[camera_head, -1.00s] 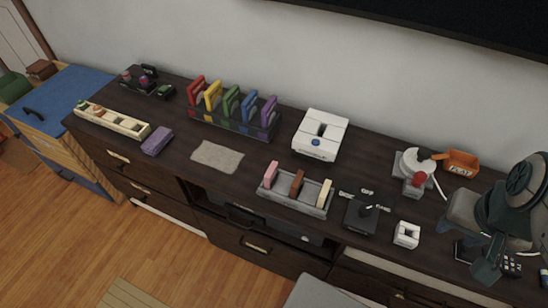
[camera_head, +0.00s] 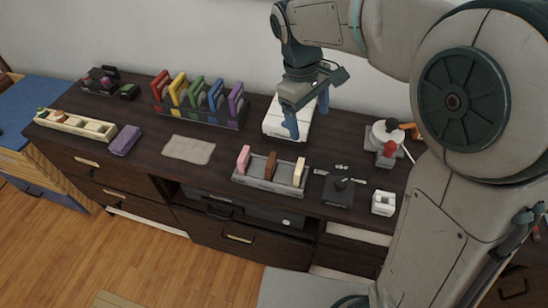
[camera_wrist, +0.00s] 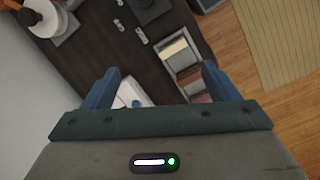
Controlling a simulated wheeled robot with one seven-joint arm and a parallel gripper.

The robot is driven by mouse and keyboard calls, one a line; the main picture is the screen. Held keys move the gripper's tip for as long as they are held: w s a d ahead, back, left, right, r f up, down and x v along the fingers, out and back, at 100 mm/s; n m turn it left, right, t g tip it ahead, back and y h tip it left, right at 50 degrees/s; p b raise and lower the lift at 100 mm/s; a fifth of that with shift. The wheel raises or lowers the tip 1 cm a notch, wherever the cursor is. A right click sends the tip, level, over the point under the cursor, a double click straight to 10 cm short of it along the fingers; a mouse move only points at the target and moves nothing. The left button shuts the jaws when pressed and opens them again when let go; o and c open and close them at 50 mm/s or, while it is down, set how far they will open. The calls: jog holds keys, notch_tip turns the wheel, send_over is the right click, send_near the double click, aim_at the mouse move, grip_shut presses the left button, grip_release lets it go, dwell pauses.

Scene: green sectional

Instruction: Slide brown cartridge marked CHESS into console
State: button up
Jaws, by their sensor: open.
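The brown cartridge (camera_head: 270,165) stands upright in the middle of a grey tray (camera_head: 262,185), between a pink cartridge (camera_head: 243,158) and a cream cartridge (camera_head: 299,171). Its label is too small to read. The white console (camera_head: 273,128) sits at the back of the cabinet top, partly hidden behind my gripper (camera_head: 307,118). My gripper is open and empty, with blue fingers hanging above the console area. In the wrist view, the tray (camera_wrist: 170,62) shows between and beyond the fingers, and part of the white console (camera_wrist: 133,93) shows by the left finger.
A rack of coloured cases (camera_head: 200,115) stands left of the console. A red-knobbed device (camera_head: 387,153) stands at right.

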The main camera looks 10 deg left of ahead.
jog(key=a+f+n+h+b, duration=0.15)
jog(key=a+f+n, duration=0.35)
jog(key=a, duration=0.8)
send_over(271, 160)
jog(key=a, duration=0.2)
jog(key=shift+n+h, duration=0.3)
jog(key=shift+h, duration=0.15)
jog(key=f, duration=0.8)
jog(key=shift+w+d, duration=0.15)
jog(key=shift+w, duration=0.15)
jog(key=shift+s+x, duration=0.15)
jog(key=shift+x, duration=1.2)
jog(key=shift+s+x, duration=0.1)
jog(key=shift+x, duration=1.25)
jog(key=shift+a, duration=0.2)
jog(key=c, duration=1.1)
jog(key=shift+o, duration=0.2)
